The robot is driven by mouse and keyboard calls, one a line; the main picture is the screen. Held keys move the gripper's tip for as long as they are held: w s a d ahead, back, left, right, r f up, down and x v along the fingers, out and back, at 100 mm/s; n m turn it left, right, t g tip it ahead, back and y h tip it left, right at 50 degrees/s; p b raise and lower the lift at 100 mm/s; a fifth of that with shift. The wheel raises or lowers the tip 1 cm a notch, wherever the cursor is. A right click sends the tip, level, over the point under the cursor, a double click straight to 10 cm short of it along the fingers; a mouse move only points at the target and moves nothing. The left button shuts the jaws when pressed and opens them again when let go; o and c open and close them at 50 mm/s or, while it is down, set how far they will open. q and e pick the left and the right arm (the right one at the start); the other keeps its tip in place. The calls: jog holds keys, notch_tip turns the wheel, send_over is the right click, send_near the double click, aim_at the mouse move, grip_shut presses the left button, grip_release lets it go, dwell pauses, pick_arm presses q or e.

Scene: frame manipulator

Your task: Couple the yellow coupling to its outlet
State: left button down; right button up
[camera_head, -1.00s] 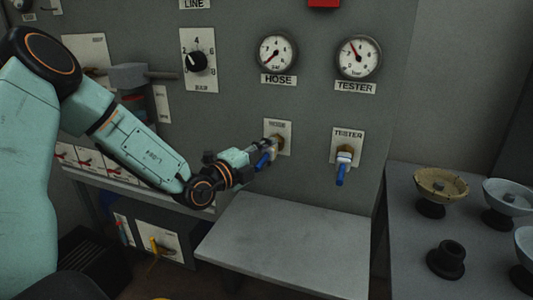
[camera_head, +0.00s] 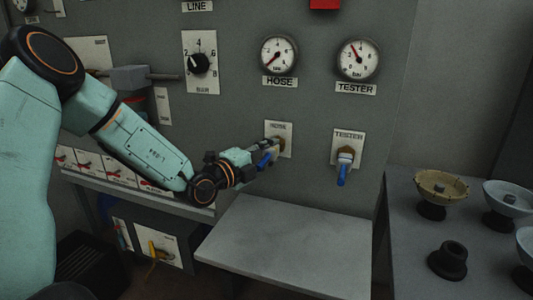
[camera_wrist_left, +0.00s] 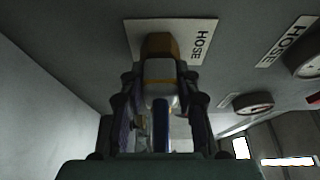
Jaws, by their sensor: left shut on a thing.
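My left gripper (camera_head: 267,153) is at the HOSE outlet (camera_head: 279,141) on the grey panel. It is shut on the outlet's white and blue valve piece, which also shows in the left wrist view (camera_wrist_left: 160,88) between the fingers, below a brass-yellow fitting (camera_wrist_left: 160,46). The fingers cover part of it in the head view. A yellow piece (camera_head: 153,247), perhaps the yellow coupling, hangs at a white plate on the low box at the lower left. It is too small to tell whether it is joined there. My right gripper is not in view.
The TESTER outlet (camera_head: 345,158) with a blue lever is to the right. A bare grey shelf (camera_head: 285,245) juts out below the outlets. Several bowls on stands, including a yellowish one (camera_head: 442,186), stand on the right-hand table. HOSE (camera_head: 278,54) and TESTER (camera_head: 358,59) gauges are above.

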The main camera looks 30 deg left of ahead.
pick_arm(q)
jog(key=shift+w+a+r, duration=0.3)
jog(key=shift+r, duration=0.3)
jog(key=c, duration=1.3)
grip_release()
jog(key=o, duration=0.4)
jog(key=shift+w+d+f, duration=0.15)
jog(key=shift+w+f, duration=0.25)
jog(key=shift+w, duration=0.2)
jog(key=shift+s, duration=0.4)
